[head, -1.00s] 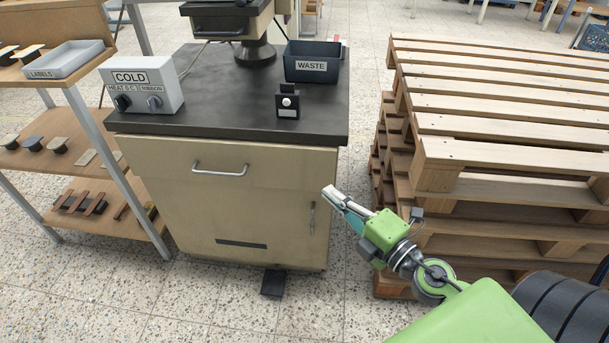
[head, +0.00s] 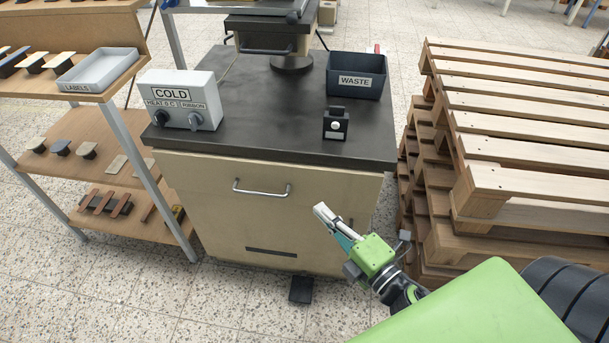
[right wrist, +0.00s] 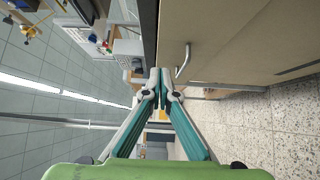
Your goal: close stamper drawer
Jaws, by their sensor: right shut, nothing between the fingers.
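The stamper stand (head: 220,222) is a beige cabinet with a dark top. Its drawer (head: 205,180) is the upper front panel, with a metal bar handle (head: 262,190). The drawer front looks flush or nearly flush; I cannot tell if a small gap remains. My right gripper (head: 322,211) is shut and empty, in front of the cabinet, right of and slightly below the handle in the head view. In the right wrist view, the shut fingertips (right wrist: 160,73) show just left of the handle (right wrist: 184,62), apparently not touching it. My left gripper is out of view.
Stacked wooden pallets (head: 520,180) stand close on the right. A shelf rack (head: 118,128) stands on the left. A control box (head: 183,100) and a waste bin (head: 356,76) sit on the stand top. A black pedal (head: 301,289) lies on the floor below.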

